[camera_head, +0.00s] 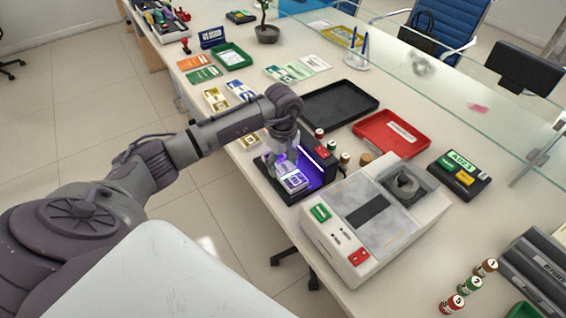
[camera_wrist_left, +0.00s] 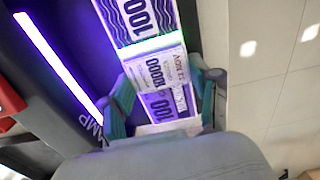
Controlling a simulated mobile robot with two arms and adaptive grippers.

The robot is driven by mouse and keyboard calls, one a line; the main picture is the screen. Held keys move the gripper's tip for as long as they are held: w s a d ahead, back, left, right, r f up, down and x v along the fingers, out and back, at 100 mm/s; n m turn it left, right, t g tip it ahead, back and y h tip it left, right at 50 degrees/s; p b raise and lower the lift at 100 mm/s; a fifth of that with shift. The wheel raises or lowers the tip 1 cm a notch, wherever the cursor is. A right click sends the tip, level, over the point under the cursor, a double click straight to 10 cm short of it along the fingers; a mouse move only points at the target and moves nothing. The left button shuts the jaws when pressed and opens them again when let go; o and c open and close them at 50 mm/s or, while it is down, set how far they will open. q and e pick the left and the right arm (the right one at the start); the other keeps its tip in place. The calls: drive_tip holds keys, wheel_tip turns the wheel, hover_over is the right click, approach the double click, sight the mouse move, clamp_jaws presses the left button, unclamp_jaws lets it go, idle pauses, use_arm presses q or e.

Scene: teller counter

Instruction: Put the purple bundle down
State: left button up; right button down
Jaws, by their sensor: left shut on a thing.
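The purple bundle of notes (camera_head: 293,182) has a pale paper band and shows "100" print. It is at the black lamp unit (camera_head: 318,166), under its lit violet tube. My left gripper (camera_head: 284,163) is shut on the bundle from above. In the left wrist view the bundle (camera_wrist_left: 148,20) lies between the two fingers of my left gripper (camera_wrist_left: 163,92), one on each side of its band. The bundle is low over the unit's dark base; I cannot tell whether it touches it. My right gripper is not in view.
A grey counting machine (camera_head: 375,215) stands just right of the lamp unit. Small stamps or bottles (camera_head: 332,146) stand close behind it. A black tray (camera_head: 340,103) and a red tray (camera_head: 392,133) lie farther back. The counter's front edge is close by on the left.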

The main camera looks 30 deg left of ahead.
sight(283, 167)
use_arm(q)
drive_tip(key=shift+f, duration=0.1)
drive_tip(key=o, duration=0.8)
drive_tip(key=shift+f, duration=0.1)
drive_tip(key=o, duration=0.5)
drive_tip(key=shift+r, duration=0.5)
wheel_tip(283, 167, up, 12)
drive_tip(key=shift+f+b, duration=0.25)
drive_tip(key=shift+b, duration=0.65)
